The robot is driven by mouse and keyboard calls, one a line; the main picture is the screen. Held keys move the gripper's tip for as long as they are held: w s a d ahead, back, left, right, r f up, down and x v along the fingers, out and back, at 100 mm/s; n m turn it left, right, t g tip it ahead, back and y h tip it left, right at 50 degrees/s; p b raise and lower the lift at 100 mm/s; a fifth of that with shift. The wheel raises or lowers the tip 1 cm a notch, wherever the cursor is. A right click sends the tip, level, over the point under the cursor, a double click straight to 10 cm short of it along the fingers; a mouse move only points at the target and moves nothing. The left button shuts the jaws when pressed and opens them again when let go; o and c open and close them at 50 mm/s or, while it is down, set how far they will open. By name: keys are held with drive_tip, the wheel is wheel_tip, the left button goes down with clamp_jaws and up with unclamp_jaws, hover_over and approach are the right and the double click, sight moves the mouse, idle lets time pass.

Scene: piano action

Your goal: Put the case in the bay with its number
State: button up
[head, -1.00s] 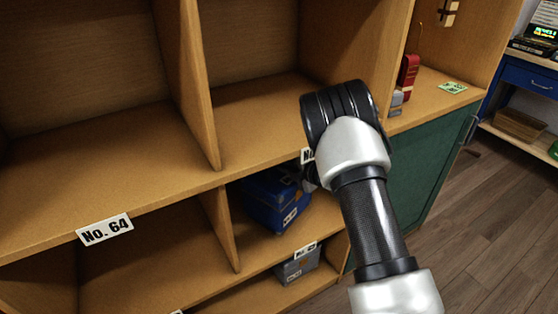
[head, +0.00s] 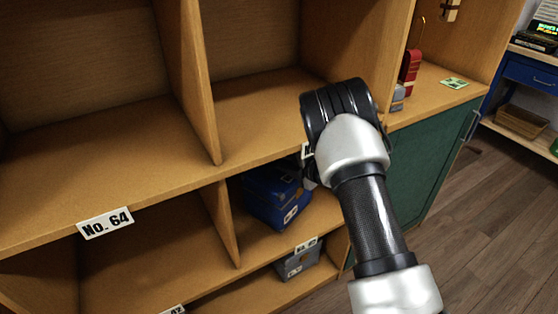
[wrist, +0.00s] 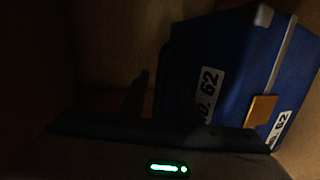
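A blue case (head: 272,195) stands in the middle-row bay (head: 322,215) right of a wooden divider. In the wrist view the case (wrist: 245,70) fills the right side, tilted in the picture, with white "No. 62" labels and an orange-tan clasp. My gripper (wrist: 150,95) is a dark shape just left of the case in the wrist view. The picture is too dark to tell its fingers apart or whether they touch the case. In the head view my arm hides the gripper and most of the number tag (head: 307,152) above this bay.
A tag "No. 64" (head: 105,222) marks the shelf edge at left; the bays around it look empty. A grey case (head: 298,260) sits in the bottom row.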

drive_tip(key=p+v, duration=0.2)
drive_tip(key=v, duration=1)
drive_tip(key=shift+r, duration=0.1)
